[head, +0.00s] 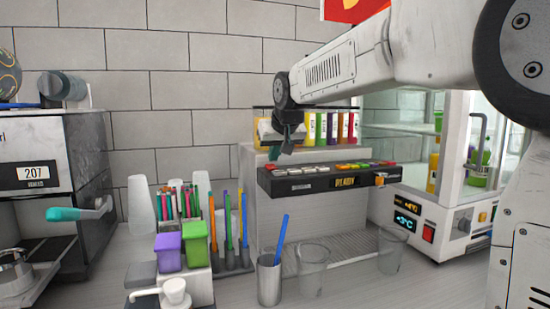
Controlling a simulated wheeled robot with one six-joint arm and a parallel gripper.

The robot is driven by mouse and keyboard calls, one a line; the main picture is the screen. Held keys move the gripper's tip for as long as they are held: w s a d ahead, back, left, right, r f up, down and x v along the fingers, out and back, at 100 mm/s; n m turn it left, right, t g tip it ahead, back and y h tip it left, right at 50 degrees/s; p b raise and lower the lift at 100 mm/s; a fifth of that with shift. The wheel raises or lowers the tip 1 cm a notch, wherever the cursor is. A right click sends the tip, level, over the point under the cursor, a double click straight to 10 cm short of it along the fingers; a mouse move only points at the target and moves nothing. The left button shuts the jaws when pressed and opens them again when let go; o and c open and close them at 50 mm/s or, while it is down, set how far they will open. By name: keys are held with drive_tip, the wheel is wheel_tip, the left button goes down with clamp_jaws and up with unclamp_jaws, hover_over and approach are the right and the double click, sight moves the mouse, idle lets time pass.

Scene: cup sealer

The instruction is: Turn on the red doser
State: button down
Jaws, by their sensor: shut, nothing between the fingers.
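The doser machine (315,184) stands in the middle of the head view, with a dark front panel and a row of small coloured buttons on top. Red pieces (383,163) show toward the right end of that row. Behind the row stand several coloured bottles; a red bottle (354,126) is at the right end. My gripper (284,152) points down above the left end of the button row, shut and empty. It looks apart from the buttons, but the exact gap is hard to tell. It hides part of the machine's left side.
Clear cups (312,268) and a metal cup (269,279) with a blue stick stand in front. Straw holders, a purple box (167,251) and a green box (195,243) are at left. A coffee machine (45,160) stands far left, a display cabinet (425,230) right.

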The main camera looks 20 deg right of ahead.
drive_tip(key=shift+r, duration=0.15)
drive_tip(key=shift+r, duration=0.25)
drive_tip(key=r, duration=0.3)
drive_tip(key=shift+s, duration=0.2)
drive_tip(key=s+f+v, duration=0.1)
drive_tip(key=v, duration=0.9)
drive_tip(key=shift+s, duration=0.2)
